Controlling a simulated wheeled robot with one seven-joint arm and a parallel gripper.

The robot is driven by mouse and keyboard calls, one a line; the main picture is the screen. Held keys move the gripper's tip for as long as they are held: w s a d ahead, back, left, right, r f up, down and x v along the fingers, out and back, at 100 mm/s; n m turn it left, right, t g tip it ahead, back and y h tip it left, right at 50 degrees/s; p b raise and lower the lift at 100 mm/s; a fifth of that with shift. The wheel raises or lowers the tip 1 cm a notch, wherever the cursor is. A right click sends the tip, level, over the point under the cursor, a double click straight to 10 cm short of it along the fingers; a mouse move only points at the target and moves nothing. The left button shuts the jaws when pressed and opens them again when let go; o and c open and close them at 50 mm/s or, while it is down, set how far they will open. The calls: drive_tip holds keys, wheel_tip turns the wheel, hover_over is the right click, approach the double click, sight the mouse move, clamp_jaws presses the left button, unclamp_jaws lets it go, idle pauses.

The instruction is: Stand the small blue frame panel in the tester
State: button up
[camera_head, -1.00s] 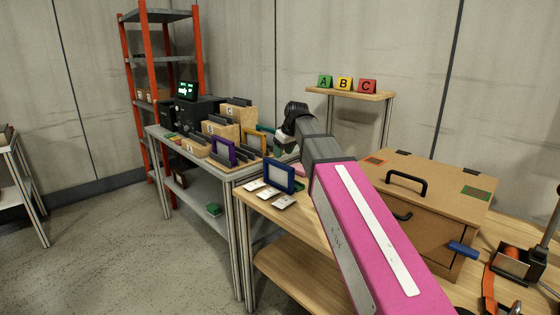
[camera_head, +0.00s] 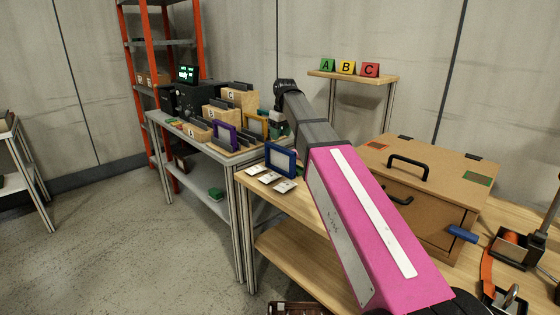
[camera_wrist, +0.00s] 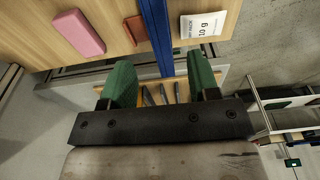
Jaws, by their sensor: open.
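The blue frame panel (camera_head: 281,160) stands upright on the wooden bench near its left end. In the wrist view a blue bar (camera_wrist: 157,38), likely the panel's edge, runs between the two green fingers. My gripper (camera_wrist: 162,75) is open, with a finger on each side of that bar and a gap to both. In the head view my arm hides most of the gripper. A black unit with a lit green screen (camera_head: 188,74), which seems to be the tester, stands on the grey table at the back left.
White labelled packets (camera_head: 270,177) lie before the panel; one shows in the wrist view (camera_wrist: 202,25), opposite a pink block (camera_wrist: 77,33). A purple frame (camera_head: 225,136) and a yellow frame (camera_head: 256,126) stand on the grey table.

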sight(280, 147)
drive_tip(key=f, duration=0.9)
drive_tip(key=shift+w+a, duration=0.3)
drive_tip(key=shift+w, duration=0.05)
drive_tip(key=shift+r, duration=0.1)
clamp_jaws()
